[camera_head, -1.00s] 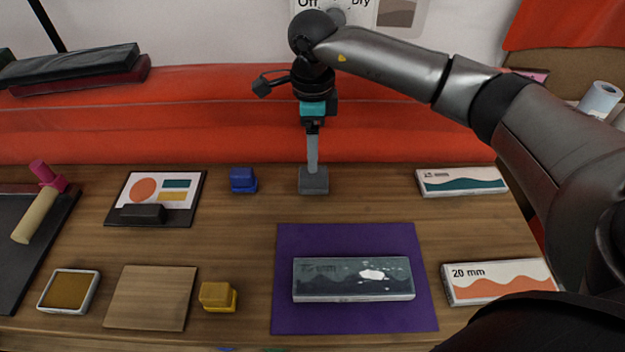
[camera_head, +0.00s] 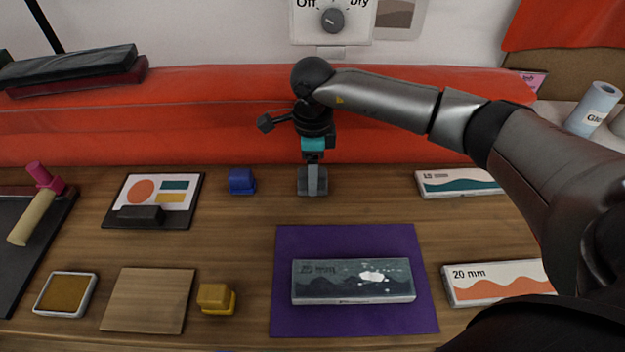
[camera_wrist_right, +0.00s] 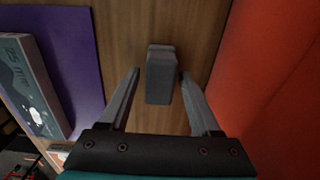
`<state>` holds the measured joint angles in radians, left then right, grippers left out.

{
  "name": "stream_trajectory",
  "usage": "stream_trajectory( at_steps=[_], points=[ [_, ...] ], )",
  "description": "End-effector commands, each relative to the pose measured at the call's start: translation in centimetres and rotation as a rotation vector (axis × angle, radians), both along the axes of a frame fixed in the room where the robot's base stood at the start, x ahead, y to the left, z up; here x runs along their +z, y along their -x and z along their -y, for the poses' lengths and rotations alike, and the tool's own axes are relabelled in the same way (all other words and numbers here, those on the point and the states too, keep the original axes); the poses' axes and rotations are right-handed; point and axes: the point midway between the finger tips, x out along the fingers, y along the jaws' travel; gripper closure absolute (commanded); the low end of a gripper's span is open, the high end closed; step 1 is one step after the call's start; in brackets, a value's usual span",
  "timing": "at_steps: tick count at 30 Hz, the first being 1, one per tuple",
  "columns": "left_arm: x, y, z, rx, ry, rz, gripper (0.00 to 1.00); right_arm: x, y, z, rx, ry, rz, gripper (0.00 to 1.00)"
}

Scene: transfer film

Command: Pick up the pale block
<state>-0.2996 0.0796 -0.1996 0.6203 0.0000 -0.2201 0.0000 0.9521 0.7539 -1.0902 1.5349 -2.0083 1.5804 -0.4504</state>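A grey block (camera_head: 303,186) stands on the wooden table near its back edge, in the middle of the head view; I see no paler block. My right gripper (camera_head: 314,182) points down over it, and one finger hides part of it in the head view. In the right wrist view the block (camera_wrist_right: 160,80) lies between the two fingers of the right gripper (camera_wrist_right: 160,73). The fingers are spread, with a gap visible on both sides. My left gripper is not in view.
A blue block (camera_head: 241,180) stands left of the grey one. A purple mat (camera_head: 400,238) with a dark box (camera_head: 350,282) lies in front. A yellow block (camera_head: 214,298) and a white box with a teal wave (camera_head: 455,183) are farther off. A red padded surface (camera_head: 180,110) runs behind.

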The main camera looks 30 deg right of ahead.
Motion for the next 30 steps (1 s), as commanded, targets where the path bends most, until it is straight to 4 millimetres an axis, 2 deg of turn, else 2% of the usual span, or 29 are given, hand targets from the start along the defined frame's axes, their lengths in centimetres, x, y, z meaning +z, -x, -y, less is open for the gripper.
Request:
stream_trajectory(
  at_steps=[2,16,30],
  points=[
    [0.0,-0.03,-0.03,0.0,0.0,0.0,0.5,0.03,-0.01,-0.02,0.0,0.0,0.0,0.46],
    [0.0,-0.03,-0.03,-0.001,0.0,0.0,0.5,0.05,-0.01,-0.03,0.0,-0.001,0.0,0.99],
    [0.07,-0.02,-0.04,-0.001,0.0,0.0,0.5,0.53,-0.05,-0.02,-0.001,-0.001,0.002,1.0]
  ],
)
